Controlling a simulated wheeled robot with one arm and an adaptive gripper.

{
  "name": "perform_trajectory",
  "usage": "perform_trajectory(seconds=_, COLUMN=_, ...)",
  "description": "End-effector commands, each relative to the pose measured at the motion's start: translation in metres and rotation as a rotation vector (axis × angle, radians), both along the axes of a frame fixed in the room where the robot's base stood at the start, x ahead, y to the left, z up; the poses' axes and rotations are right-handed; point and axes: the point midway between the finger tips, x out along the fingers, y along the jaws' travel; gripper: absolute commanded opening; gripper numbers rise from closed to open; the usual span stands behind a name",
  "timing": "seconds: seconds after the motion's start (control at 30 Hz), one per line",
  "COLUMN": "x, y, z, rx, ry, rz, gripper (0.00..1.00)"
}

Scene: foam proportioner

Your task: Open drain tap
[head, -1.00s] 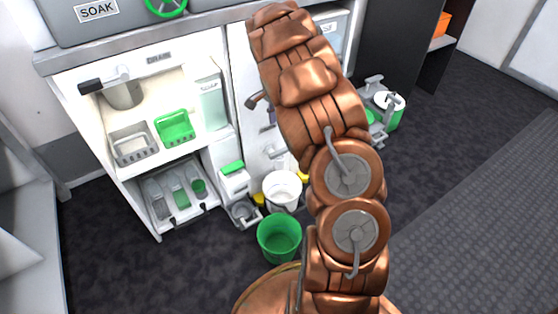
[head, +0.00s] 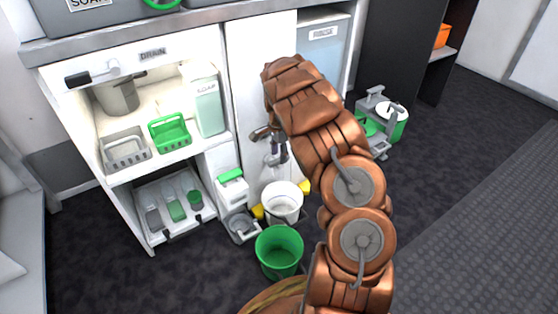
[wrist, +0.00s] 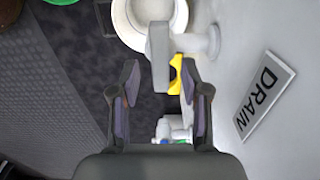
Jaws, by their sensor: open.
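The drain tap (wrist: 160,55) is a grey piece with a flat lever end, on a short stem from the white panel (head: 262,70). In the wrist view it lies just ahead of and between the fingertips of my gripper (wrist: 160,68). My gripper is open, one finger on each side of the lever; I cannot tell whether either touches it. A DRAIN label (wrist: 264,97) is on the panel to the right of the tap. In the head view my gripper (head: 277,152) is low in front of the panel, and the tap is mostly hidden there.
A white bucket (head: 283,199) stands below the tap, with a green bucket (head: 279,250) in front. Shelves with a grey basket (head: 125,149), a green basket (head: 170,133) and a soap bottle (head: 208,106) are at left.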

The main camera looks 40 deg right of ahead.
Motion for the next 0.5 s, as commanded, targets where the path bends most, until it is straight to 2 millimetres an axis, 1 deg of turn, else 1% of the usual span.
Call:
perform_trajectory(seconds=0.03, x=-0.0004, y=-0.0008, z=-0.0098, rx=-0.001, ry=0.001, rz=0.0, gripper=0.46)
perform_trajectory(seconds=0.13, x=0.0003, y=-0.0001, z=-0.0173, rx=-0.001, ry=-0.001, rz=0.0, gripper=0.46)
perform_trajectory(seconds=0.43, x=0.0006, y=0.0001, z=-0.0192, rx=0.0, ry=-0.002, rz=0.0, gripper=0.46)
perform_trajectory(seconds=0.5, x=0.0004, y=0.0001, z=-0.0193, rx=0.0, ry=-0.001, rz=0.0, gripper=0.39)
